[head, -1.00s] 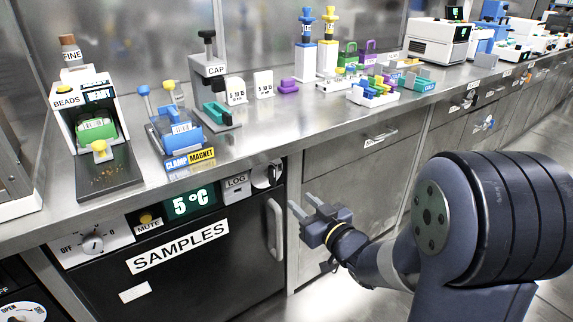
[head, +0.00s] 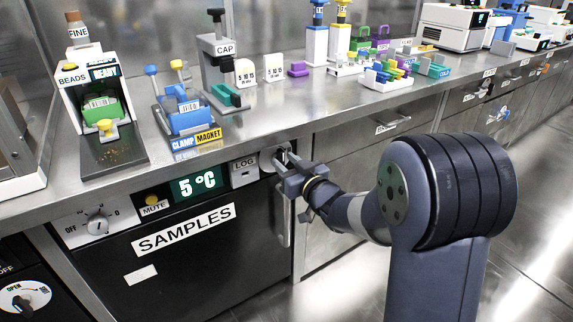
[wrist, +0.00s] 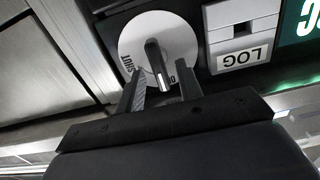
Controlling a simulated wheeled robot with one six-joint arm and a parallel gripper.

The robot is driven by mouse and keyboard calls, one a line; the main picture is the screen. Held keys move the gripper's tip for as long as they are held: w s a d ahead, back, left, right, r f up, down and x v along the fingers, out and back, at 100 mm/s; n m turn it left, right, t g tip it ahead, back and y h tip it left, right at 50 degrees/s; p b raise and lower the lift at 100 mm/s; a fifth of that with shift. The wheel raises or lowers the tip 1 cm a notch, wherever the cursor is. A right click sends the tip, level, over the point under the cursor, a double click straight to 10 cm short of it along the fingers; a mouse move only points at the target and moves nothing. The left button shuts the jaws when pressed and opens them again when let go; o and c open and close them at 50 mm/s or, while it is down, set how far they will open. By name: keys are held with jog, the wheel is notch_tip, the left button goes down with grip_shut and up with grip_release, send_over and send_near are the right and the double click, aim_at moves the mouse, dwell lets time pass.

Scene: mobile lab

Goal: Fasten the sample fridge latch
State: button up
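The sample fridge latch is a white round dial (head: 268,161) with a dark lever, at the top right of the black fridge front marked SAMPLES (head: 185,229). In the wrist view the dial (wrist: 140,35) appears upside down, with SHUT at its lower left and a partly hidden label at its lower right. The lever (wrist: 154,58) points down the picture, its tip nearer the partly hidden label. My gripper (head: 284,163) is at the dial. In the wrist view its fingers (wrist: 159,80) are open on either side of the lever's end, with visible gaps; contact cannot be told.
The fridge's vertical handle (head: 284,215) is just below my gripper. The LOG unit (head: 244,171) and green 5 °C display (head: 197,184) sit beside the dial. The steel bench edge overhangs just above. The floor to the right is open.

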jog(key=shift+c, duration=0.4)
grip_shut()
jog(key=shift+m+p, duration=0.3)
jog(key=shift+d+r+m+p, duration=0.1)
jog(key=shift+d+m+p, duration=0.05)
jog(key=shift+m+p, duration=0.95)
jog(key=m+p, duration=0.2)
jog(key=m, duration=0.3)
jog(key=m+p, duration=0.2)
jog(key=m, duration=0.3)
jog(key=f+m+p, duration=0.1)
jog(key=m+p, duration=0.2)
jog(key=m, duration=0.2)
jog(key=shift+w+d, duration=0.25)
jog(key=shift+f, duration=0.1)
